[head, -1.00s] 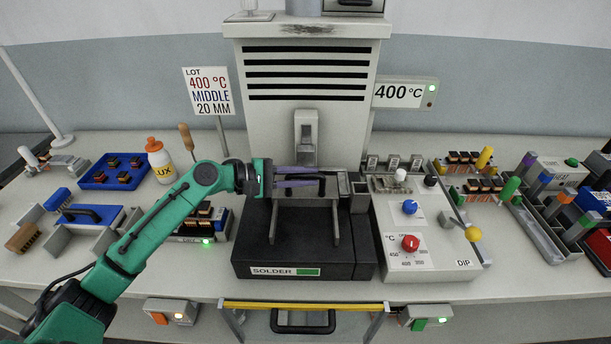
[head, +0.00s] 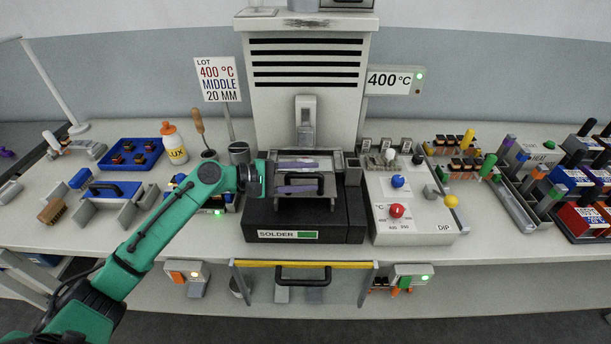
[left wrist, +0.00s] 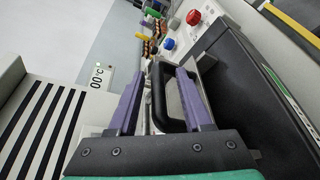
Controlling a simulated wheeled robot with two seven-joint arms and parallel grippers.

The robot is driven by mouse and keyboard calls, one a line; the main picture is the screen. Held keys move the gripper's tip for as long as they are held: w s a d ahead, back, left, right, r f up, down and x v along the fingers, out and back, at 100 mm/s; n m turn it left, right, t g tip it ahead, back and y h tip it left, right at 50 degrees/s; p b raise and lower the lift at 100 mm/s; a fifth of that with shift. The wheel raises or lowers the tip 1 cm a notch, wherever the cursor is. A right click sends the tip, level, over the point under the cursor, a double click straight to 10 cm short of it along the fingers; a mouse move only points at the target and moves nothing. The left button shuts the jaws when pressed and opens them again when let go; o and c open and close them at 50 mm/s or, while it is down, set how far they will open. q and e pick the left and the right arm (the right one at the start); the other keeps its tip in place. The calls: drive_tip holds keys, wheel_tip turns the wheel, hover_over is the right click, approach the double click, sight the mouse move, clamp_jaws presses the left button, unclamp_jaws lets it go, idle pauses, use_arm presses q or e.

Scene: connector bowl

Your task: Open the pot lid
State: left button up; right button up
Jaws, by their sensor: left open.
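The solder pot is a black block (head: 270,226) with a SOLDER label on its front, at the middle of the bench. Its lid carries a black bar handle (head: 321,184), which also shows in the left wrist view (left wrist: 158,98). My left gripper (head: 315,176) is open over the pot, its two purple fingers apart. In the left wrist view my left gripper (left wrist: 160,74) has one finger on each side of the handle, with no clear grip on it. The gripper partly hides the lid. My right gripper is not in view.
A vented grey tower (head: 312,100) stands right behind the pot. A control box (head: 420,218) with red, blue and yellow knobs stands close to its right. A bottle (head: 174,148) and a blue tray (head: 110,160) are to the left.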

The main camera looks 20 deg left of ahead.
use_arm(q)
drive_tip(key=shift+a, duration=0.2)
drive_tip(key=shift+s+a, duration=0.2)
drive_tip(key=shift+a, duration=0.15)
drive_tip(key=b+v, duration=0.3)
drive_tip(key=v, duration=1)
drive_tip(key=shift+s+r, duration=0.2)
drive_tip(key=shift+s, duration=0.1)
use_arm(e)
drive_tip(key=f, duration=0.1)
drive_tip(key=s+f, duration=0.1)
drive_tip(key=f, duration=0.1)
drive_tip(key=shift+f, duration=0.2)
use_arm(q)
drive_tip(key=shift+a, duration=0.1)
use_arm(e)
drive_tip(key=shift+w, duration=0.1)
